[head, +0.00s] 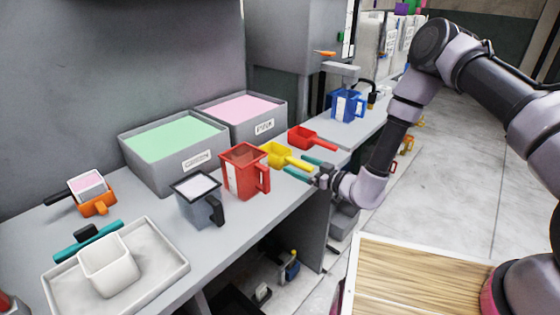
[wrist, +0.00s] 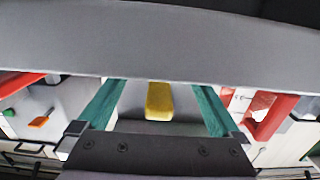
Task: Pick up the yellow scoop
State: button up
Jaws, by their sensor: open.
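The yellow scoop (head: 277,153) lies on the grey counter, its cup toward the bins and its handle pointing right toward my arm. My gripper (head: 295,164) is open, with one teal finger on each side of the handle. In the wrist view the yellow scoop's handle (wrist: 159,101) shows between the two teal fingers, with a visible gap on both sides. The gripper (wrist: 158,86) holds nothing. The scoop's cup is hidden in the wrist view by the grey band across the top.
A red jug (head: 244,172) stands just left of the scoop, and a red scoop (head: 308,138) lies just behind it. A green-filled bin (head: 185,165) and a pink-filled bin (head: 277,118) stand along the wall. A grey jug (head: 193,211) and a white tray (head: 160,277) are nearer.

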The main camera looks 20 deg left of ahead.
aim_at(293, 162)
jog(key=shift+x, duration=1.55)
jog(key=c, duration=1.1)
